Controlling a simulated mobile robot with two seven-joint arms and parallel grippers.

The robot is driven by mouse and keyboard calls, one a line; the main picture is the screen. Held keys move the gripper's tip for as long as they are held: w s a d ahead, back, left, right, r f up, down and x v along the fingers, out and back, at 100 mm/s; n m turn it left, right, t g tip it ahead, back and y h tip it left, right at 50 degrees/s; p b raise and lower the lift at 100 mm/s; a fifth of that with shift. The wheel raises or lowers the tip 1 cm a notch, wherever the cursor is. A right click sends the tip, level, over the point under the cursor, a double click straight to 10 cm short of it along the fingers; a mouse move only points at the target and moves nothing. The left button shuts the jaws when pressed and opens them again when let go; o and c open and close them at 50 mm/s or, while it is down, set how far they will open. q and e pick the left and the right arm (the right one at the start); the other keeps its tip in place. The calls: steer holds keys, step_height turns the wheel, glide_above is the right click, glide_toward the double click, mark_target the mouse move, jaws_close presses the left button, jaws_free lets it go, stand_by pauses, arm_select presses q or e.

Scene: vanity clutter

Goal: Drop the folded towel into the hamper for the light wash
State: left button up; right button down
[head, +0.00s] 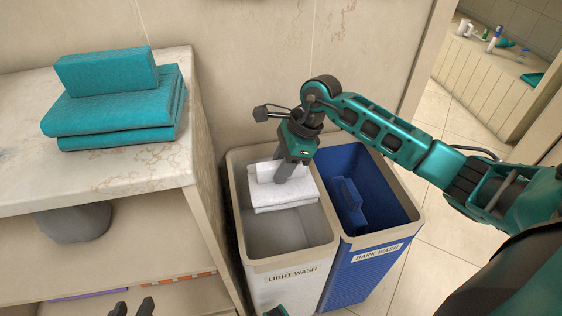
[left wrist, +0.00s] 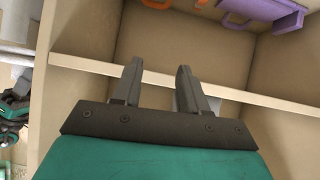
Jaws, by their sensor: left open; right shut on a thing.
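The white folded towel (head: 285,196) is within the opening of the light wash hamper (head: 287,262), a pale bin labelled "LIGHT WASH". My right gripper (head: 284,178) points down and is shut on the towel; its fingertips are partly hidden. Grey bin floor shows in front of the towel, and I cannot tell whether the towel touches anything below. My left gripper (head: 132,308) shows only its fingertips at the bottom edge of the head view. In the left wrist view it is open and empty (left wrist: 158,80), in front of a shelf.
A blue "DARK WASH" hamper (head: 364,268) adjoins on the right, with a blue item (head: 349,203) inside. Teal folded towels (head: 115,110) sit on the marble counter (head: 150,165). A purple item (left wrist: 268,18) is in the shelf unit. Tiled floor (head: 440,200) is clear at right.

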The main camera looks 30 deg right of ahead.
steer(key=shift+f, duration=0.6)
steer(key=c, duration=0.7)
jaws_free()
arm_select(q)
steer(key=shift+w+d+r, duration=0.1)
steer(key=shift+w+d, duration=0.1)
steer(key=shift+w, duration=0.1)
arm_select(e)
steer(key=p+v, duration=0.2)
steer(key=v, duration=1)
steer(key=shift+p, duration=0.4)
steer(key=shift+d+r, duration=0.2)
steer(key=shift+r, duration=0.2)
arm_select(q)
steer(key=shift+s+a+r, duration=0.25)
steer(key=shift+a+r, duration=0.25)
steer(key=shift+r, duration=0.15)
